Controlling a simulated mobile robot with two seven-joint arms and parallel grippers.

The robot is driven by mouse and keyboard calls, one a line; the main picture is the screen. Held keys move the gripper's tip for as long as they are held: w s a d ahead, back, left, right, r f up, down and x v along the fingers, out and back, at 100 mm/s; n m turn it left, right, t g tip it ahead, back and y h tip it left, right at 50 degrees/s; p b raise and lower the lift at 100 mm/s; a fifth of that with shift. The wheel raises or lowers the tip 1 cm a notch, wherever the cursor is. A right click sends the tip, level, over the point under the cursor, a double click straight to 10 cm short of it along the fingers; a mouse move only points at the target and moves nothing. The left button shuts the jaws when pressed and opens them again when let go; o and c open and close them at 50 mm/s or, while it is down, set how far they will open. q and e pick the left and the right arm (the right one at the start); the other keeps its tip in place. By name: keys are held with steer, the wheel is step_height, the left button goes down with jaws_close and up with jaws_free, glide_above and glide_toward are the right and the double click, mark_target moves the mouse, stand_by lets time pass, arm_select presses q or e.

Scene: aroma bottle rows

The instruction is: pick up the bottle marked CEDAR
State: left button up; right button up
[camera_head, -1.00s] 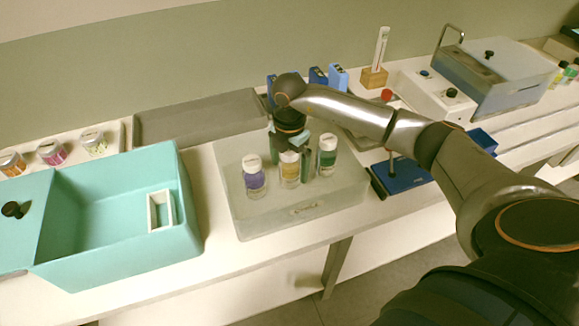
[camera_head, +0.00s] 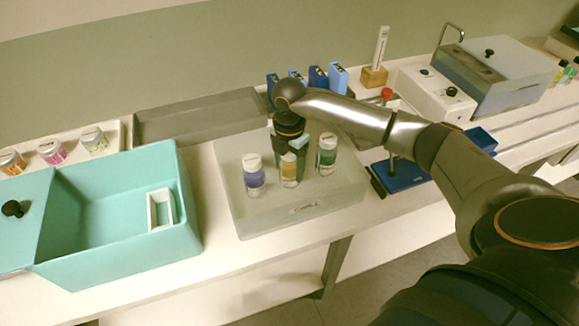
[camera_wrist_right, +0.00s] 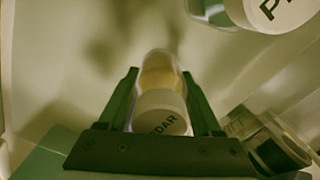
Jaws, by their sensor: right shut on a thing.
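In the head view, a white-capped bottle with yellow contents (camera_head: 289,170) is in the middle of a short row, over the pale tray (camera_head: 320,200). In the right wrist view, its cap (camera_wrist_right: 160,115) shows the letters "DAR"; the start of the word is hidden. My right gripper (camera_wrist_right: 160,78) is shut on this bottle, one dark green finger on each side. In the head view, the right gripper (camera_head: 290,158) comes down from above the bottle. I cannot tell whether the bottle is clear of the tray floor. My left gripper is not in view.
A purple bottle (camera_head: 254,177) stands left of the held bottle and a green bottle (camera_head: 327,155) right of it, both close. A teal box (camera_head: 110,250) is at left, and several blue boxes (camera_head: 338,78) are behind. The tray's front part is clear.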

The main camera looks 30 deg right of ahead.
jaws_close()
steer(key=shift+r, duration=0.15)
